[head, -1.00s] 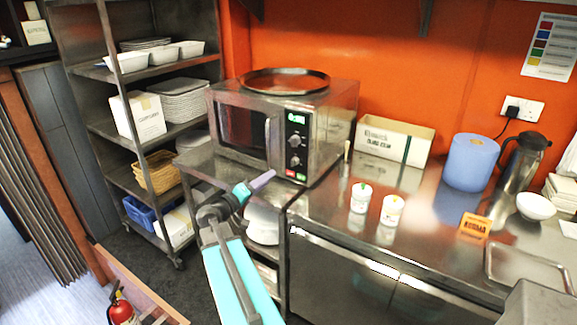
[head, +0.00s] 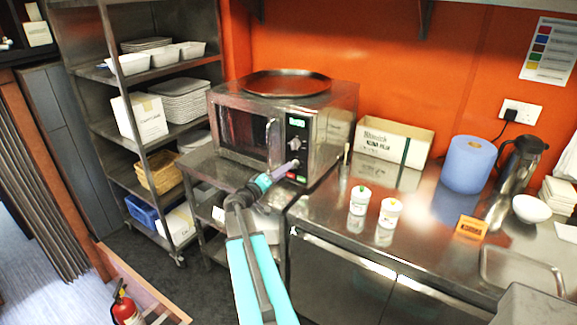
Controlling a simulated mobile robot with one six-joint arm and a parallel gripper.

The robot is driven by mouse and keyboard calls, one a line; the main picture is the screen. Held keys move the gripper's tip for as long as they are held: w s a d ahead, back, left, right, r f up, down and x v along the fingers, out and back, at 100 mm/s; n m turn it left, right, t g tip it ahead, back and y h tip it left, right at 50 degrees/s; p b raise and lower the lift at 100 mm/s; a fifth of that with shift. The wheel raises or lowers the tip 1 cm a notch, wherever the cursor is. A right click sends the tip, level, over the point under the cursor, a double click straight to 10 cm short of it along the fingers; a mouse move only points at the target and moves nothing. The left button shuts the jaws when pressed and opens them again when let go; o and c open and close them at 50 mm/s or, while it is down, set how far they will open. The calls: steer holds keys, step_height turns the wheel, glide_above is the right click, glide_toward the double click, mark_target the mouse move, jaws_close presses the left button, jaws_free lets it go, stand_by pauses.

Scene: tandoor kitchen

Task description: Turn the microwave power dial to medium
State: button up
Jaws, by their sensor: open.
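An upper dial (head: 294,144) shows on the panel. My gripper (head: 291,165) is at the lower part of the panel, its purple fingers pointing at the lower dial's place and covering it. Whether the fingers touch the dial, and where the dial points, I cannot tell. The jaws are open.
A round dark tray (head: 285,83) lies on top of the microwave. To the right stand two white tubs (head: 389,212), a cardboard box (head: 393,140) and a blue roll (head: 469,164). A steel shelf rack (head: 150,142) stands on the left. The counter before the box is partly clear.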

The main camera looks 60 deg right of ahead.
steer(key=shift+s+d+p, duration=0.2)
steer(key=shift+d+p, duration=0.45)
steer(key=shift+d, duration=1.4)
steer(key=c, duration=1)
steer(key=shift+a, duration=0.25)
steer(key=shift+d, duration=0.15)
